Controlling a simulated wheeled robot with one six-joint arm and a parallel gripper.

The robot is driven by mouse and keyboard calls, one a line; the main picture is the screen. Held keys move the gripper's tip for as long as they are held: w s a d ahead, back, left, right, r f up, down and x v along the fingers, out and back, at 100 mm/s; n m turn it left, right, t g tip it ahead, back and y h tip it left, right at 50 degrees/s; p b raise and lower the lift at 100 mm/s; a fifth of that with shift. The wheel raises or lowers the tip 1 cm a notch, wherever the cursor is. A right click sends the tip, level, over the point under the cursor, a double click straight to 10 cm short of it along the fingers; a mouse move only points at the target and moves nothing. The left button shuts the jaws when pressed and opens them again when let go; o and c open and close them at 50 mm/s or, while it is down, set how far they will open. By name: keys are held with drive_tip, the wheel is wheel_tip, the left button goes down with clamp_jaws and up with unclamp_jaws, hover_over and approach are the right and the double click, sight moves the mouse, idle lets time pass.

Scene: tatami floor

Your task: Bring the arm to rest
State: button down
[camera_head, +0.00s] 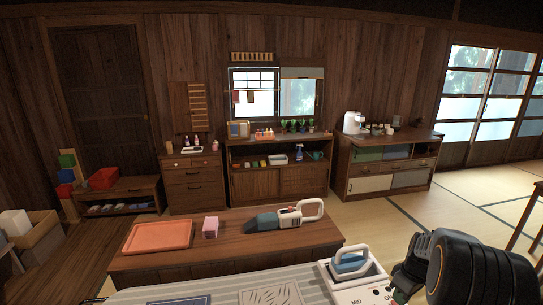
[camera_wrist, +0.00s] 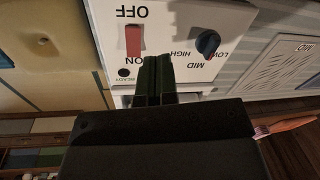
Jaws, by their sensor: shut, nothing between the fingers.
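My arm reaches in at the lower right of the head view. My gripper (camera_wrist: 158,62) is shut and empty, its two dark fingers together in front of a white control panel (camera_wrist: 205,22) in the wrist view. I cannot tell whether the fingers touch the panel. In the head view, my gripper (camera_head: 400,292) is beside the white station (camera_head: 345,296), partly hidden; a blue-and-white iron (camera_head: 351,262) sits on top.
A striped ironing surface (camera_head: 205,292) lies left of the station. Behind it, a low wooden table (camera_head: 190,257) holds an orange tray (camera_head: 158,236), a pink block (camera_head: 210,227) and a handheld vacuum (camera_head: 287,217). Cabinets line the back wall. Open tatami (camera_head: 390,228) lies to the right.

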drive_tip(key=s+a+r+m+t, duration=0.1)
drive_tip(key=s+a+r+m, duration=0.1)
drive_tip(key=s+a+r, duration=0.2)
drive_tip(key=s+a+r+m+t+h, duration=0.1)
drive_tip(key=s+a+r, duration=0.4)
drive_tip(key=a, duration=0.5)
drive_tip(key=s+a+r+m+t, duration=0.2)
drive_tip(key=s+a+r, duration=0.2)
drive_tip(key=a, duration=0.4)
drive_tip(key=shift+s+r+m+h, duration=0.25)
drive_tip(key=shift+s+m+h, duration=0.05)
drive_tip(key=shift+s, duration=0.35)
drive_tip(key=w+d+f+m+g+b, duration=0.1)
drive_tip(key=w+d+f+m+b, duration=0.1)
drive_tip(key=w+d+m, duration=0.6)
drive_tip(key=w+d+f+m+g+b, duration=0.1)
drive_tip(key=w+d+m, duration=0.6)
drive_tip(key=d, duration=0.8)
drive_tip(key=shift+w+d+f+m+b, duration=0.35)
drive_tip(key=shift+f+m+b, duration=0.15)
drive_tip(key=shift+f+b, duration=0.45)
